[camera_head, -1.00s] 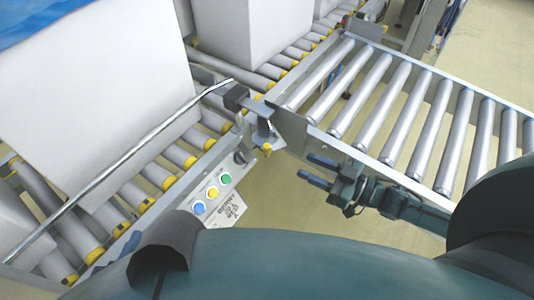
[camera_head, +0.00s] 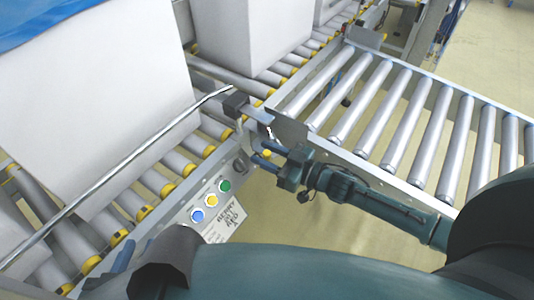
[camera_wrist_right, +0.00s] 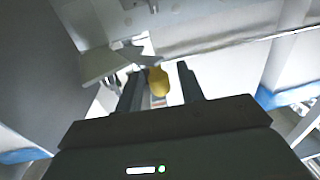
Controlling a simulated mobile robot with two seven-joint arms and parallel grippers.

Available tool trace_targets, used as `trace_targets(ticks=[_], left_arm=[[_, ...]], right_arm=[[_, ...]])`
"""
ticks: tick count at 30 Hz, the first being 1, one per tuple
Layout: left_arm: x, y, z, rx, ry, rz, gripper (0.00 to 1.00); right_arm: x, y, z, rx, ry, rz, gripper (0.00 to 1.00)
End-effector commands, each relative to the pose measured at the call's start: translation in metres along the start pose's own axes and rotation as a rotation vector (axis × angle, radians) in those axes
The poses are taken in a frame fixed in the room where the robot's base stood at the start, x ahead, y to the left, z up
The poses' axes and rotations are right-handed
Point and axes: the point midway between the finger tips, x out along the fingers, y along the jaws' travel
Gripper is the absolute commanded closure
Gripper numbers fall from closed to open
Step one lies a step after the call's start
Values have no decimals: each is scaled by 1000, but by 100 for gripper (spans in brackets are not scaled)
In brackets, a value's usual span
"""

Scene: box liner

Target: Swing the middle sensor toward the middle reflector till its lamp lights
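A dark box-shaped sensor head (camera_head: 235,103) sits on a grey bracket at the corner where the two conveyors meet. I cannot tell whether it is the middle sensor, and no lit lamp or reflector can be made out. A small yellow part (camera_head: 265,154) is below the bracket; in the right wrist view a yellow rounded part (camera_wrist_right: 158,82) shows between the fingers. My right gripper (camera_head: 259,151) is open, its fingers on either side of the yellow part. In the wrist view the fingers (camera_wrist_right: 160,88) stand apart; contact cannot be told. My left gripper is not in view.
A white box (camera_head: 100,95) stands on the left roller conveyor, with another box (camera_head: 240,35) behind. A panel with blue, yellow and green buttons (camera_head: 211,200) is close below. The right roller conveyor (camera_head: 400,110) is empty.

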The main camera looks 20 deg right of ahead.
Motion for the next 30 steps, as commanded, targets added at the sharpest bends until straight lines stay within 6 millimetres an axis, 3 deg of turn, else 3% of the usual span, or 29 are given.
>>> trace_targets(ticks=[2,16,30], left_arm=[[0,0,-1,0,1,0,72],[0,0,-1,0,1,0,72],[0,0,2,3,-2,0,72]], right_arm=[[0,0,0,0,0,0,62],[0,0,0,-1,1,0,100],[-6,6,0,-10,1,-68,100]])
